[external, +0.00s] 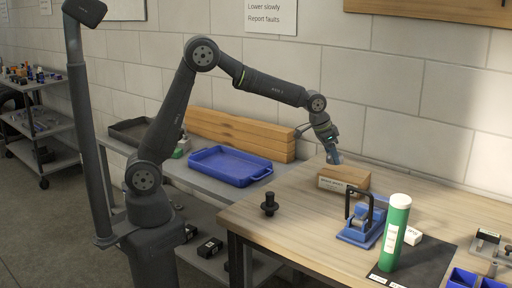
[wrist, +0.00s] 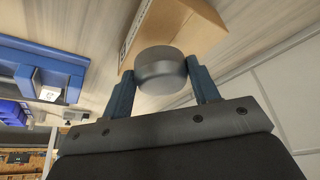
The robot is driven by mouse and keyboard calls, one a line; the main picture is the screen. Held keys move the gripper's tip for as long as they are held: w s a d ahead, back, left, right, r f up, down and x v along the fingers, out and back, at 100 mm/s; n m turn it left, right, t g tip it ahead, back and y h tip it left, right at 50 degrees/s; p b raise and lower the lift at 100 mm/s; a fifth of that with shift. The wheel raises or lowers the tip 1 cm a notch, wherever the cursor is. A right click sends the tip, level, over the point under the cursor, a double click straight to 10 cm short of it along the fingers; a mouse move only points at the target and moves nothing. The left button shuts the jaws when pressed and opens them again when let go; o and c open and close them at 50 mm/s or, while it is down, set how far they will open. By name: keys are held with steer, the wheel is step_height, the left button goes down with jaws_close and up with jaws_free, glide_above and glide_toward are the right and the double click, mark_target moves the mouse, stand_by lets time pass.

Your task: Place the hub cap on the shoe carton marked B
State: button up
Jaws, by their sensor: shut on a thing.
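The hub cap is a round grey cap (wrist: 162,72) held between the two blue fingers of my gripper (wrist: 160,80) in the wrist view. In the external view my gripper (external: 333,156) points down at the far edge of a brown carton (external: 343,177) on the wooden bench. The carton has a pale label on its front; its marking is too small to read. The carton also shows beyond the hub cap in the wrist view (wrist: 180,25). The cap overlaps the carton there; I cannot tell whether they touch. The hub cap is barely visible in the external view.
A blue clamp fixture (external: 362,222) and a green tube with a white cap (external: 395,235) stand at the front right of the carton. A black knob-like part (external: 269,204) stands near the bench's left edge. A blue tray (external: 230,166) sits on the grey side table.

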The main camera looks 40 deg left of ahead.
mark_target(330, 173)
steer(key=shift+w+a+f, duration=0.2)
steer(key=shift+w+f, duration=0.15)
steer(key=shift+w, duration=0.1)
steer(key=shift+f, duration=1.9)
steer(key=shift+f, duration=0.2)
steer(key=o, duration=1)
steer(key=shift+r, duration=0.15)
steer(key=v, duration=1.2)
